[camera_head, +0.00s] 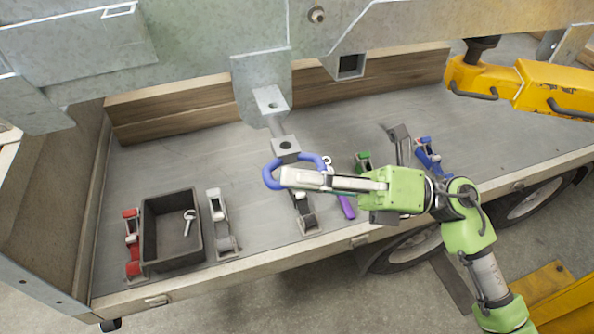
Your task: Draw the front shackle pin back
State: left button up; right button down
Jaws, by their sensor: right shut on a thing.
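A grey steel bracket (262,75) hangs from the trailer frame. Below it are a plate with a hole (270,100), a short rod (278,127) and a small holed block (286,147). A blue loop (269,170) lies just below that block. My right gripper (285,177), on the green arm from the right, is shut on the blue loop. Its pale fingers cover part of the loop, so how the loop joins the block or a pin is hard to tell. My left gripper is not in view.
A black bin (148,225) holds a ringed pin (188,222). Red (131,240), grey (221,225), green (363,161) and blue (428,155) clamp-like parts stand on the grey deck (190,165). Yellow equipment (545,85) is at upper right.

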jog(key=shift+w+a, duration=0.1)
jog(key=shift+w, duration=0.4)
jog(key=c, duration=2.1)
grip_release()
jog(key=shift+w+a+f, duration=0.1)
jog(key=shift+c, duration=0.2)
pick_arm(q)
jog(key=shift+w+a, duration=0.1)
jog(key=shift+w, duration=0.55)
pick_arm(e)
jog(key=v, duration=1.2)
